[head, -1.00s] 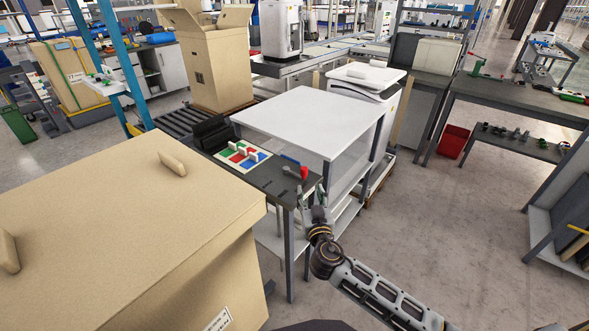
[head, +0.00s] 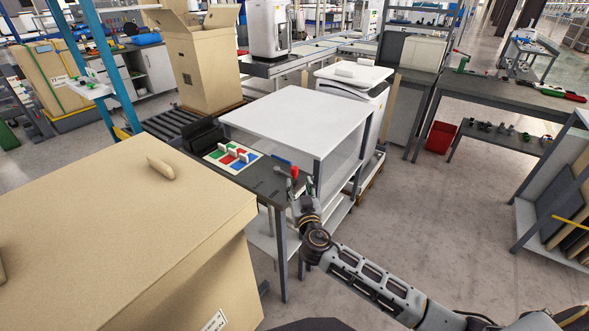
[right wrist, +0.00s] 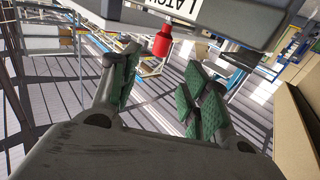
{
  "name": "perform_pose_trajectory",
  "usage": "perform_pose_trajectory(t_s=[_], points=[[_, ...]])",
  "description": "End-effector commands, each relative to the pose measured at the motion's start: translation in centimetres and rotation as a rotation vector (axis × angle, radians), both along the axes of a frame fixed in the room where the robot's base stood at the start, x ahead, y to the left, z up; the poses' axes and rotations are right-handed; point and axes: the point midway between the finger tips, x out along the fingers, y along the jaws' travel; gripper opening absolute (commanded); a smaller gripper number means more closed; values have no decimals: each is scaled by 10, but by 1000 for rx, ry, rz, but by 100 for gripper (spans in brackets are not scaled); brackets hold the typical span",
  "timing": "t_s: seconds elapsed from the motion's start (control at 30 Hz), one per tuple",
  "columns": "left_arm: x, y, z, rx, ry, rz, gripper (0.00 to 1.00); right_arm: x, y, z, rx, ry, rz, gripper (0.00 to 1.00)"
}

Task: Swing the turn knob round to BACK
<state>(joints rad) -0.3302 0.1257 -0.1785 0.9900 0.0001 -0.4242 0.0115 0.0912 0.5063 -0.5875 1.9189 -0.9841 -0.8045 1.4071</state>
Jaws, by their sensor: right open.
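A small red cylinder (head: 294,172) stands at the front right corner of a dark bench (head: 262,182). I cannot tell whether it is the turn knob, and no BACK mark is readable. My right gripper (head: 301,188) is open beside that corner, close to the red cylinder. In the right wrist view the red cylinder (right wrist: 161,42) shows beyond the gap between the open green-padded fingers (right wrist: 160,70), with nothing held. A white label (right wrist: 182,8) there reads LATCH and is cut off by the frame edge. My left gripper is not in view.
A board with red, green and blue fields (head: 232,157) and pale upright pieces lies on the bench. A large tan box (head: 100,220) fills the left front. A white-topped table (head: 300,118) stands behind the bench. The floor (head: 430,220) at right is clear.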

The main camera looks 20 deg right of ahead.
Motion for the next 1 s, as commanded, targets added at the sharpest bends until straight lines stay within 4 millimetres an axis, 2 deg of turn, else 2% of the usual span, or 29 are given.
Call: perform_pose_trajectory(t_s=[0.3,1.0], points=[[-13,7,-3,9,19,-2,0,26,-4,1,0,-1,-1,46],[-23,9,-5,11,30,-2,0,82,-10,1,1,-1,-1,46]])
